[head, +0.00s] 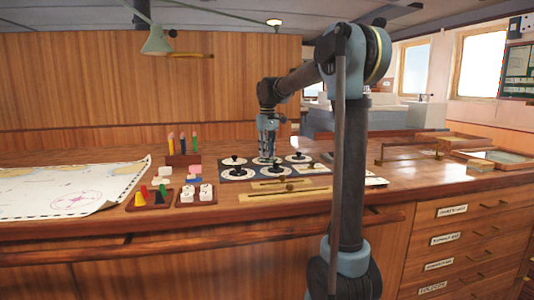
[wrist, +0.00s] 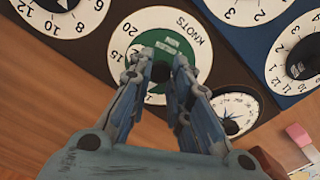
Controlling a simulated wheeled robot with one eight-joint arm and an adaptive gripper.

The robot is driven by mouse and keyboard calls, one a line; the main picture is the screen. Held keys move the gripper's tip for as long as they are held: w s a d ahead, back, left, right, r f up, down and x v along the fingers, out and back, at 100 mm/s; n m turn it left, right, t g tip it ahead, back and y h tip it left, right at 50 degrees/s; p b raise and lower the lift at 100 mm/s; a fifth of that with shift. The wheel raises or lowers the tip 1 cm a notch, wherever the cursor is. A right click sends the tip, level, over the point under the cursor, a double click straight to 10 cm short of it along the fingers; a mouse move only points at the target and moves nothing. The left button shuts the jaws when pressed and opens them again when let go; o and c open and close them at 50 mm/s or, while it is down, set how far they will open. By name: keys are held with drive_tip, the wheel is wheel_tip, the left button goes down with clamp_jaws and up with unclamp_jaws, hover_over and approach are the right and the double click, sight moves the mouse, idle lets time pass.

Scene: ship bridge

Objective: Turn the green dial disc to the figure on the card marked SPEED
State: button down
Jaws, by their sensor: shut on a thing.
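The green dial disc (wrist: 178,46) sits inside a white ring (wrist: 203,24) marked KNOTS, with the figures 15 and 20 showing on its left side. My gripper (wrist: 162,72) comes down over it, its fingers shut on the dark knob at the disc's middle; the fingers hide the lower part of the disc. In the head view my gripper (head: 267,151) is at the far row of the dial board (head: 305,173). A pale card (head: 375,182) lies to the right of the board, but I cannot read it or tell whether it is the SPEED card.
Other dials with black knobs surround it, one dark-blue-backed dial (wrist: 302,56) to the right, and a small compass dial (wrist: 232,118) close to my fingers. Brass rulers (head: 290,189), trays of small pieces (head: 150,199) and a chart (head: 75,190) lie on the wooden counter.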

drive_tip(key=shift+w+r+n, duration=0.1)
drive_tip(key=shift+w+n, duration=0.05)
drive_tip(key=shift+n, duration=0.25)
drive_tip(key=c, duration=1.4)
unclamp_jaws()
drive_tip(key=shift+c, duration=0.2)
wheel_tip(320, 180, up, 12)
